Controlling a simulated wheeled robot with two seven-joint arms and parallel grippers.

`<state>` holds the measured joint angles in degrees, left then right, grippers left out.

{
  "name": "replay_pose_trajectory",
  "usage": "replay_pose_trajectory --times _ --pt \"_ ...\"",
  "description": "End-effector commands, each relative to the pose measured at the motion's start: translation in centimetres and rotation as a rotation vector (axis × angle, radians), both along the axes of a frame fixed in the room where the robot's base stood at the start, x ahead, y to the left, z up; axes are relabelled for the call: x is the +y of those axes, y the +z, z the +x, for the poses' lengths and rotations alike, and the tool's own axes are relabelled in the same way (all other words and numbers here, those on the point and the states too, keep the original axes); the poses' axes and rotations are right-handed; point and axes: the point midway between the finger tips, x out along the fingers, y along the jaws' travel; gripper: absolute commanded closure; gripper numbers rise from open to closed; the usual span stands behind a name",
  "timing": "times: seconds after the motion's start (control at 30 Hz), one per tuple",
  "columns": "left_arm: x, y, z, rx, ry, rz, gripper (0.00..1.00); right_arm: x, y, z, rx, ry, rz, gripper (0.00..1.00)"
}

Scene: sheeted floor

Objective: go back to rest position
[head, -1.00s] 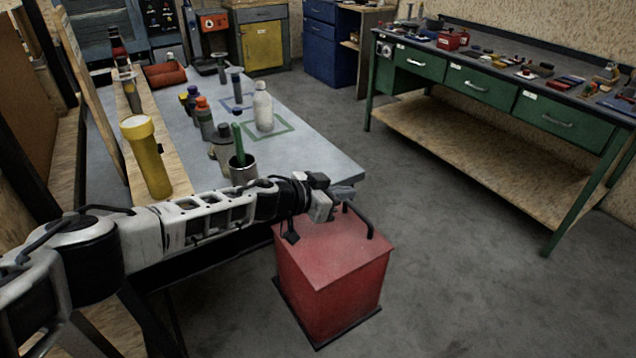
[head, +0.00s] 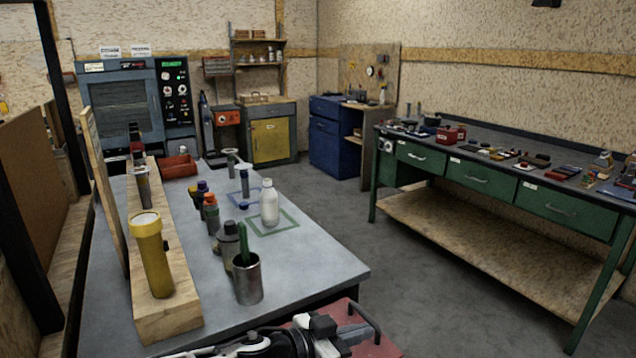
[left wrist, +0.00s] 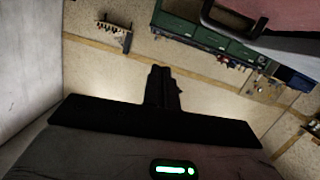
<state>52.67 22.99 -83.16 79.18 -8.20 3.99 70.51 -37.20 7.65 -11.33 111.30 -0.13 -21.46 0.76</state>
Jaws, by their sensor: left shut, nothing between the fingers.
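My left gripper (head: 322,338) is at the bottom edge of the head view, in front of the near edge of the grey table. It is empty and its fingers are together. In the left wrist view its dark closed fingers (left wrist: 163,88) point up the picture, with nothing between them. The top of a red box (head: 378,346) with a dark handle shows behind and beside the gripper; whether they touch I cannot tell. My right gripper is in neither view.
The grey table (head: 320,262) holds a yellow flashlight (head: 152,255), a metal cup (head: 248,280), a white bottle (head: 269,204) and several small bottles. A green workbench (head: 480,178) stands at the right. The floor (head: 420,270) between them is clear.

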Motion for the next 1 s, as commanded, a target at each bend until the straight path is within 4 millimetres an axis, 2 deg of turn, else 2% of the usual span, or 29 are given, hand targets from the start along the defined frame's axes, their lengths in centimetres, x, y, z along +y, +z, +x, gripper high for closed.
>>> replay_pose_trajectory --times 0.03,0.1,0.17,0.27,0.37,0.47,0.6,0.73,0.83,1.0 --pt "-1.3 -0.9 -2.3 0.027 0.017 -0.056 1.00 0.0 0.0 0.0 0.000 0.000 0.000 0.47" --pt "-2.0 -1.4 -4.2 0.038 0.060 -0.107 1.00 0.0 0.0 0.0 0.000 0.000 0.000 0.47" --pt "-2.0 -1.9 -5.5 0.051 0.111 -0.140 1.00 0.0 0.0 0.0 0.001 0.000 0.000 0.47" --pt "-0.9 -3.1 -7.2 0.076 0.217 -0.169 1.00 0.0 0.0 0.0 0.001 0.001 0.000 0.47" --pt "1.8 -5.0 -8.7 0.111 0.341 -0.157 1.00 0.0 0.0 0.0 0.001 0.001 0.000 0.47" --pt "5.7 -7.8 -10.7 0.154 0.474 -0.101 1.00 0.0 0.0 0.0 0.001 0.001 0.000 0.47" --pt "12.6 -12.4 -14.8 0.225 0.643 0.048 1.00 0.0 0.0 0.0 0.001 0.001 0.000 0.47" --pt "18.1 -15.5 -19.0 0.280 0.736 0.197 1.00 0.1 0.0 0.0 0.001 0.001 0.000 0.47" --pt "20.8 -16.8 -21.3 0.307 0.771 0.278 1.00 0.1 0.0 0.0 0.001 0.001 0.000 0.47" --pt "22.6 -17.5 -22.9 0.323 0.787 0.336 1.00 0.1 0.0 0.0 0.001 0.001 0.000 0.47"
